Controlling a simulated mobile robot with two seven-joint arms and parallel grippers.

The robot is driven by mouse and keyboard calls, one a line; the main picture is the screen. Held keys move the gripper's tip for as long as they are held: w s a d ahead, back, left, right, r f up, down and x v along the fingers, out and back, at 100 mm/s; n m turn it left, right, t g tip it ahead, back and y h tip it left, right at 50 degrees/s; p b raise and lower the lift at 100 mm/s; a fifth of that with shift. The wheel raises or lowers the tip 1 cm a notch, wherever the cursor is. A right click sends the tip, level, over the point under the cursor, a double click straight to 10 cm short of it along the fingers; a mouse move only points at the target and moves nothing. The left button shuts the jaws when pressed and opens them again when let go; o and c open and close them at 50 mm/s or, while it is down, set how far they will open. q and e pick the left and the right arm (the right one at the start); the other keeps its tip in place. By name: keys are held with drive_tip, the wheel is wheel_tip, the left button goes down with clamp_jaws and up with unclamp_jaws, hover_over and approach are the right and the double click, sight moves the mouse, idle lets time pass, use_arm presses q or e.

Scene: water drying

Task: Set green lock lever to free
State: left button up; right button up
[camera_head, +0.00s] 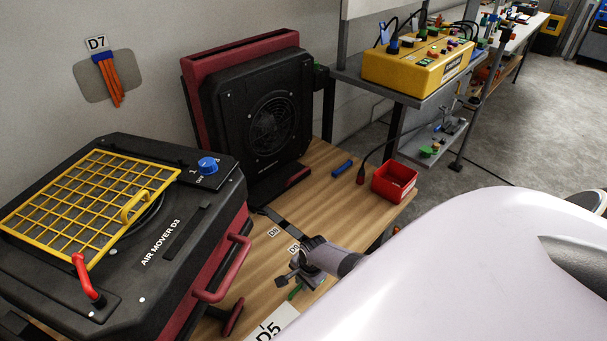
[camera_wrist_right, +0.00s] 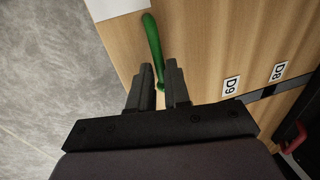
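The green lock lever (camera_wrist_right: 153,45) shows in the right wrist view as a curved green handle on the wooden bench. Its lower end reaches into the gap between the two dark fingers of my right gripper (camera_wrist_right: 158,78). The fingers stand apart, and I cannot tell whether either touches the lever. In the head view, my right gripper (camera_head: 288,279) is low over the front of the bench, and a small part of the green lever (camera_head: 296,291) shows just below it. The rest of the lever is hidden there by the gripper. My left gripper is not in view.
The black and red air mover D3 (camera_head: 185,235) with a yellow grille stands left of my gripper. Another black and red fan unit (camera_head: 262,115) stands behind. A red bin (camera_head: 394,182) and a blue cylinder (camera_head: 342,167) lie toward the bench's right edge. A D5 label (camera_head: 272,325) is near.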

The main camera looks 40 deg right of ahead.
drive_tip(key=o, duration=0.3)
wheel_tip(320, 180, up, 7)
drive_tip(key=s+p, duration=0.1)
drive_tip(key=p, duration=0.4)
drive_tip(key=shift+s+d+p, duration=0.15)
drive_tip(key=shift+s+p, duration=0.1)
drive_tip(key=shift+p, duration=0.15)
